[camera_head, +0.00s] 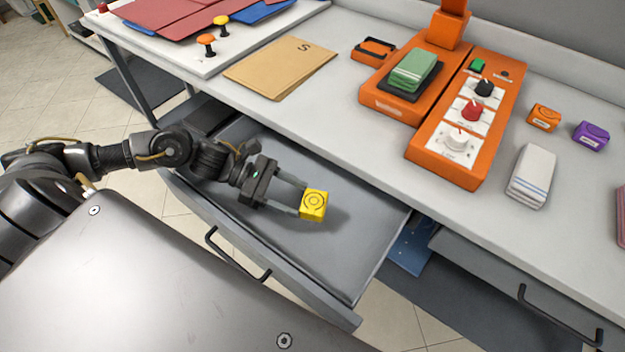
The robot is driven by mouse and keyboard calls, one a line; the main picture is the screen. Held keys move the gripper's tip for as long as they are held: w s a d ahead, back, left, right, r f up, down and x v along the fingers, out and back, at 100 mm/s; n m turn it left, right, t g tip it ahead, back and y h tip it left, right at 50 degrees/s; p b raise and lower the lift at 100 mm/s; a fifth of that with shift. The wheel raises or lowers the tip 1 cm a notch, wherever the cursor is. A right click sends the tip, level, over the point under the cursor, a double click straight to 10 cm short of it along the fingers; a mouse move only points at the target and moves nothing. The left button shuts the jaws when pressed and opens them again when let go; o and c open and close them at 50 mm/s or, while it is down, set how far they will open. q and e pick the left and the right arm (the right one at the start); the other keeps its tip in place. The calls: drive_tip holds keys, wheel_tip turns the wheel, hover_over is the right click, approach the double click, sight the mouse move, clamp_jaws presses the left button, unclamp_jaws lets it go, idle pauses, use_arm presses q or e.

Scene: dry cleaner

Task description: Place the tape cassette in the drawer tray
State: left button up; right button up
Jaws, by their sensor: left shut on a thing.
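A small yellow block with a round dark mark, which looks like the tape cassette (314,205), is between the fingertips of my left gripper (301,200). The gripper is shut on it. They are over the open drawer tray (345,265), a grey, shallow, empty-looking tray pulled out under the counter. A shadow lies on the tray floor just right of the cassette; the cassette seems held a little above the floor, though the exact gap is hard to tell. My right gripper is not in view.
The counter (310,110) edge overhangs the tray's back. On it are an orange machine (470,135) with knobs, a brown envelope (280,67), a folded white cloth (531,176), and orange (544,118) and purple (591,136) blocks. A closed drawer handle (558,320) is at lower right.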

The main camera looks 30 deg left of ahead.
use_arm(q)
wheel_tip(320, 180, down, 2)
drive_tip(key=shift+f, duration=0.15)
drive_tip(key=w, duration=0.2)
drive_tip(key=w+p, duration=0.1)
drive_tip(key=shift+w+d+f, duration=0.25)
drive_tip(key=shift+w+d, duration=0.05)
drive_tip(key=shift+w, duration=0.75)
drive_tip(key=w, duration=0.2)
drive_tip(key=w+p, duration=0.1)
drive_tip(key=shift+d+f, duration=0.35)
drive_tip(key=shift+f, duration=0.3)
drive_tip(key=shift+s+a, duration=0.1)
drive_tip(key=shift+s, duration=0.05)
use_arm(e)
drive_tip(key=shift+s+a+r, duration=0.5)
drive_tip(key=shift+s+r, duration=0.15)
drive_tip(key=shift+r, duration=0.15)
